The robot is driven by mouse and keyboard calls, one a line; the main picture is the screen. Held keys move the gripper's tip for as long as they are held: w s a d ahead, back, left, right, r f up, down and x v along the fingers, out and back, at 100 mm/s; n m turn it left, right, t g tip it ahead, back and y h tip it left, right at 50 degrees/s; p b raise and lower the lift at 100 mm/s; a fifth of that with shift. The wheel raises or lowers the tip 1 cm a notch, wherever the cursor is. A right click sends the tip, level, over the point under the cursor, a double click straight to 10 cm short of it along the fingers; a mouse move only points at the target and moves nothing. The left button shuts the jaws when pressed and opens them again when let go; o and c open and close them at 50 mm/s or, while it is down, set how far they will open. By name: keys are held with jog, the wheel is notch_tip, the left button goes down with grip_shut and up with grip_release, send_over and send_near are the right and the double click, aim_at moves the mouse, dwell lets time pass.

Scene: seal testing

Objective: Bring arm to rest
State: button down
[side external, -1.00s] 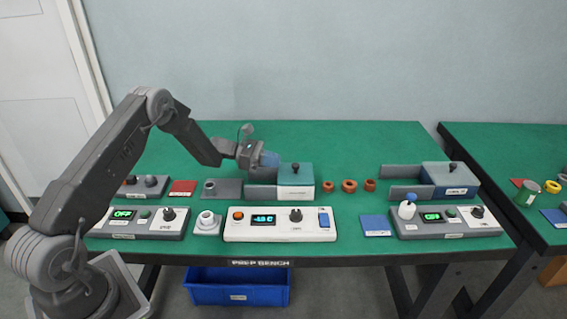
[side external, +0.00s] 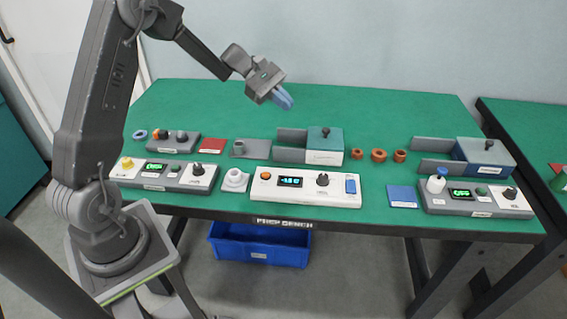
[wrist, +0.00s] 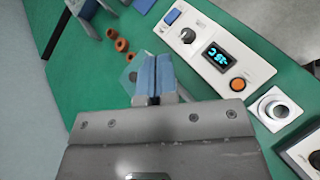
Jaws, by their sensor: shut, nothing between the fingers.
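My gripper (side external: 284,99) is raised well above the green bench (side external: 215,110), over its back middle part, in the side view. Its blue fingers are shut with nothing between them and point down to the right. In the wrist view the closed fingers (wrist: 152,76) also show at the centre. The gripper touches nothing on the bench. Below and to its right stands a teal-lidded box (side external: 325,142) with a dark knob and a grey side plate.
A white control unit (side external: 305,188) with a lit display sits at the front middle. Grey units stand at the left (side external: 163,174) and right (side external: 478,198). Several copper-coloured rings (side external: 378,155) lie right of centre. A blue bin (side external: 260,245) is under the bench. The bench's back area is clear.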

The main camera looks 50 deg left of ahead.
jog(key=s+d+r+m+g+y, duration=0.1)
jog(key=s+d+r+m+y, duration=0.4)
jog(key=s, duration=0.5)
jog(key=s+d+r+m+y, duration=0.3)
jog(key=s+d+r+m, duration=0.2)
jog(key=s+d+m, duration=0.3)
jog(key=s+a+m+t+y, duration=0.1)
jog(key=s+m+t+y, duration=0.1)
jog(key=s, duration=0.7)
jog(key=m+y, duration=0.1)
jog(key=m, duration=0.1)
jog(key=shift+a+f+m+t+y, duration=0.3)
jog(key=shift+m, duration=0.1)
